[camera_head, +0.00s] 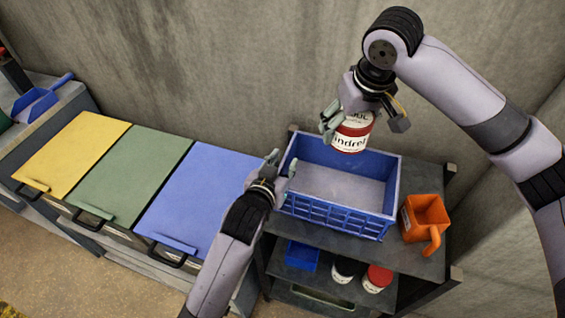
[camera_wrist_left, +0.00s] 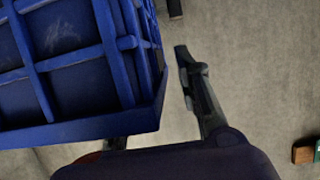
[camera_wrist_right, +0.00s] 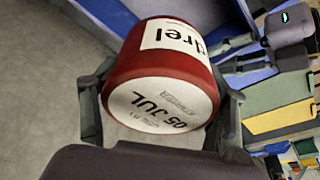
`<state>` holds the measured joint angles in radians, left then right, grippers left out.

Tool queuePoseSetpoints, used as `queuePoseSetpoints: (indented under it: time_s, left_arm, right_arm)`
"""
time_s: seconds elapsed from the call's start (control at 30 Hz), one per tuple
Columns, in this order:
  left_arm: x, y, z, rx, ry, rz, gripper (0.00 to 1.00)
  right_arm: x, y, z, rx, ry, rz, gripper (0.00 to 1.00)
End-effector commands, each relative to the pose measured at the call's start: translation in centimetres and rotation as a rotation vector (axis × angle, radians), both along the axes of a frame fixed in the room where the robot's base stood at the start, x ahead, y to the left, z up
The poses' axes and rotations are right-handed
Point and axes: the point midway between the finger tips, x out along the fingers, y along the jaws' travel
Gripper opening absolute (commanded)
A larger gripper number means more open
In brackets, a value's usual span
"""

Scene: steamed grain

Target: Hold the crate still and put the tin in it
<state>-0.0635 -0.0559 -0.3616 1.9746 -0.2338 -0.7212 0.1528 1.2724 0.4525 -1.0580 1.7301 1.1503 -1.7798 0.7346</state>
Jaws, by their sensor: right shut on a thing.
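The blue crate (camera_head: 335,215) stands upright on the top shelf of a dark rack, and its visible floor is empty. My right gripper (camera_head: 345,122) is shut on the red tin (camera_head: 352,143), which has a white label and a white, date-printed end. It holds the tin above the crate's back part; the right wrist view shows the tin (camera_wrist_right: 165,75) between both fingers. My left gripper (camera_head: 281,167) is at the crate's left wall. In the left wrist view its fingers are apart, one clear of the crate (camera_wrist_left: 70,75) and the other partly hidden by it.
An orange scoop-like container (camera_head: 425,215) stands right of the crate on the top shelf (camera_head: 400,258). Lids in yellow (camera_head: 75,150), green (camera_head: 130,178) and blue (camera_head: 205,195) lie to the left. A red-lidded tin (camera_head: 377,278) and a small blue bin (camera_head: 302,256) are on the lower shelf.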

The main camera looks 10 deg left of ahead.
Motion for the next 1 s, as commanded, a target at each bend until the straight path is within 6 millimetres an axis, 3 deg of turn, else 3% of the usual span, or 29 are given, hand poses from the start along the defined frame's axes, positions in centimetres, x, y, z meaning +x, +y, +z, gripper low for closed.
queuePoseSetpoints:
  time_s: [0.27,0.7,1.0]
  left_arm:
    - [0.1,-0.01,0.01,-0.001,-0.001,0.0,0.3]
    - [0.06,0.0,0.0,-0.001,0.0,0.0,0.01]
    - [0.06,0.0,-0.01,0.0,0.0,0.0,0.0]
  right_arm:
    - [0.03,0.01,0.08,0.001,-0.002,0.0,0.28]
    - [0.03,0.01,0.08,0.001,-0.002,0.0,0.28]
    - [0.03,0.01,0.08,0.001,-0.002,0.0,0.28]
